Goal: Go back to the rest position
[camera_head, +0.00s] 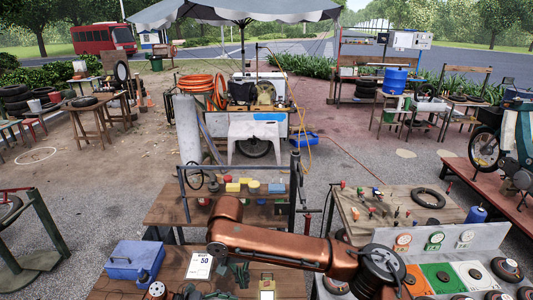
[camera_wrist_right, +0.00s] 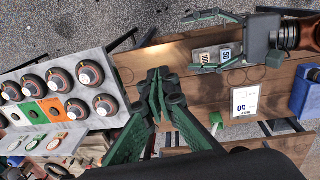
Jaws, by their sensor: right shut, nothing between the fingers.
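My right gripper (camera_wrist_right: 155,82) shows in the wrist view with its dark green fingers close together and nothing between them. It is above the gap between the wooden bench and the wheel board. In the head view my copper right arm (camera_head: 290,247) stretches across the bottom middle; its fingers are hard to make out there. My left gripper (camera_wrist_right: 217,42) is in the upper right of the wrist view, its two green fingers spread apart over the bench. Two small labelled blocks (camera_wrist_right: 212,55) show between those fingers; I cannot tell whether they are touched.
A wooden bench (camera_wrist_right: 180,58) carries a white card (camera_head: 200,265) marked 50 and a blue box (camera_head: 134,260). A board with wheels (camera_wrist_right: 45,88) and coloured squares is at right in the head view. Behind my arm stand two workbenches (camera_head: 160,213) with small parts.

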